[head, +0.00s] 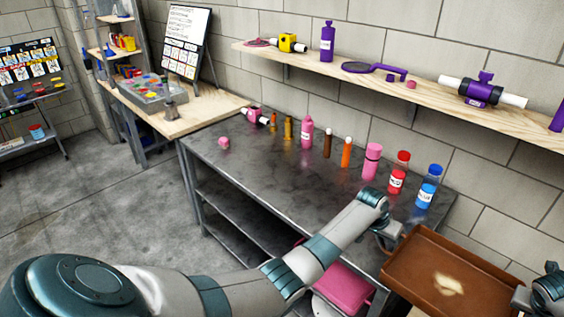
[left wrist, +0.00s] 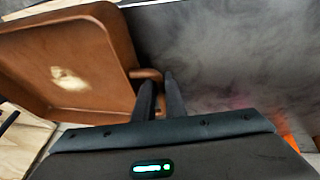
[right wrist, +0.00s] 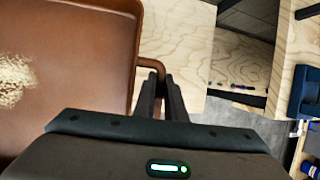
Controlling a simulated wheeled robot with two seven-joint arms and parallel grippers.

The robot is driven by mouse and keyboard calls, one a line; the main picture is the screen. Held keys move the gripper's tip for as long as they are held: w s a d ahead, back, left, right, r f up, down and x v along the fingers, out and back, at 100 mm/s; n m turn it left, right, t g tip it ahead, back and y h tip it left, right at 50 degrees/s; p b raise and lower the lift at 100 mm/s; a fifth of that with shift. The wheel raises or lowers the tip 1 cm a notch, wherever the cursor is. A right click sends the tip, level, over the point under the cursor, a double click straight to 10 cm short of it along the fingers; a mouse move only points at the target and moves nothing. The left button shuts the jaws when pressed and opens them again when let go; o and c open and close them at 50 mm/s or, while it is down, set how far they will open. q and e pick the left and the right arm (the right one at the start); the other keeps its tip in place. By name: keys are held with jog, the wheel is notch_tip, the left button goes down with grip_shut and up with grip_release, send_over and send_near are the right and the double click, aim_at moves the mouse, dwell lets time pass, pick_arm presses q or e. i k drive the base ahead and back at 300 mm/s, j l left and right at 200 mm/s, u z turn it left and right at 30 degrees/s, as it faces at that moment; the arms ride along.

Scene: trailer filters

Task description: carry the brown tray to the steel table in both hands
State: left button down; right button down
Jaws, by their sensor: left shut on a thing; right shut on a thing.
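The brown tray (head: 415,262) is at the lower right of the head view, beside the right end of the steel table (head: 265,175). A pale patch lies on its floor. My left gripper (head: 390,232) is shut on the tray's left handle; the handle also shows between the fingers in the left wrist view (left wrist: 148,75). My right gripper (right wrist: 163,82) is shut on the opposite handle (right wrist: 152,63); in the head view that hand is partly cut off at the right edge. Whether the tray touches the table's edge I cannot tell.
Several bottles, such as the red one (head: 398,172) and the blue one (head: 429,186), stand along the table's back. The table's front and left middle are bare. A wooden shelf (head: 400,92) hangs above. A pink bin (head: 343,288) is below.

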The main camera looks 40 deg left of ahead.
aim_at(290, 182)
jog(key=k+j, duration=0.15)
jog(key=j, duration=0.45)
jog(key=k+j+u, duration=0.1)
jog(key=j, duration=0.55)
jog(key=k+j, duration=0.2)
jog(key=j, duration=0.45)
jog(key=k+j+u, duration=0.1)
jog(key=j, duration=0.5)
jog(key=k+j, duration=0.1)
jog(key=j, duration=0.55)
jog(key=k+j+u, duration=0.1)
jog(key=j, duration=0.55)
